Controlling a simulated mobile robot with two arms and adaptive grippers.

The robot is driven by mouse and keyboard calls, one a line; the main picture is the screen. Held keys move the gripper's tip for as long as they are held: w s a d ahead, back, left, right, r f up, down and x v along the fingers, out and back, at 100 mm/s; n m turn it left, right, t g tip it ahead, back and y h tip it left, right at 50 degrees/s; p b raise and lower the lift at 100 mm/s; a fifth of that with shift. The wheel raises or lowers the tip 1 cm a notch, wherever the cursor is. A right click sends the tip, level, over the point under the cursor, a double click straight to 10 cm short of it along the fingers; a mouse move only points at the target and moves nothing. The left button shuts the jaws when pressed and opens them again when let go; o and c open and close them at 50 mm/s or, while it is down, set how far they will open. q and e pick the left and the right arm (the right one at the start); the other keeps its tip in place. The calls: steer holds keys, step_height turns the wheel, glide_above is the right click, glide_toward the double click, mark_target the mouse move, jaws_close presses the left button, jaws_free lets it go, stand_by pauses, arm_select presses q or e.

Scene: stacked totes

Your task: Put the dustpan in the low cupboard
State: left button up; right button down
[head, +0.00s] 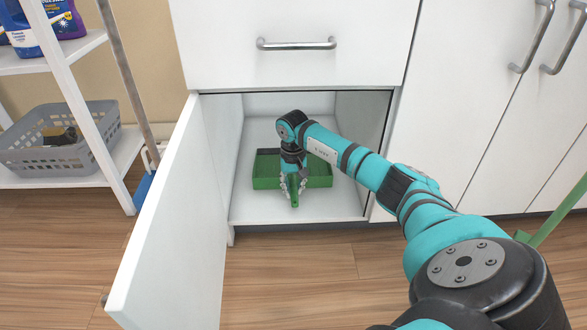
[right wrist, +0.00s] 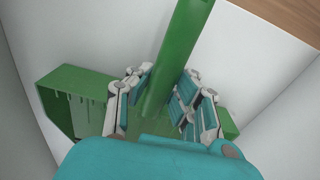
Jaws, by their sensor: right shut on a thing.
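The green dustpan (head: 318,174) is inside the low cupboard (head: 345,207), its wide pan toward the back and its handle toward the open front. My right gripper (head: 294,186) reaches into the cupboard and is shut on the handle. In the right wrist view the handle (right wrist: 180,50) runs between the fingers of the gripper (right wrist: 160,105), with the pan (right wrist: 75,90) showing on both sides behind them. The pan is low over the cupboard floor; I cannot tell whether it touches. The left gripper is not in view.
The cupboard door (head: 165,225) stands open at the left. A drawer front with a bar handle (head: 296,44) is above the opening. A white shelf unit with a grey basket (head: 62,150) stands at the far left. A blue-headed broom (head: 145,188) leans beside it.

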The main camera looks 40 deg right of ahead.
steer(key=c, duration=1.3)
jaws_free()
steer(key=shift+o, duration=0.2)
step_height(320, 180, up, 8)
steer(key=p, duration=0.5)
steer(key=shift+s+a+f+p, duration=0.1)
steer(key=shift+f+p, duration=0.05)
steer(key=shift+p, duration=0.25)
steer(key=shift+f, duration=0.1)
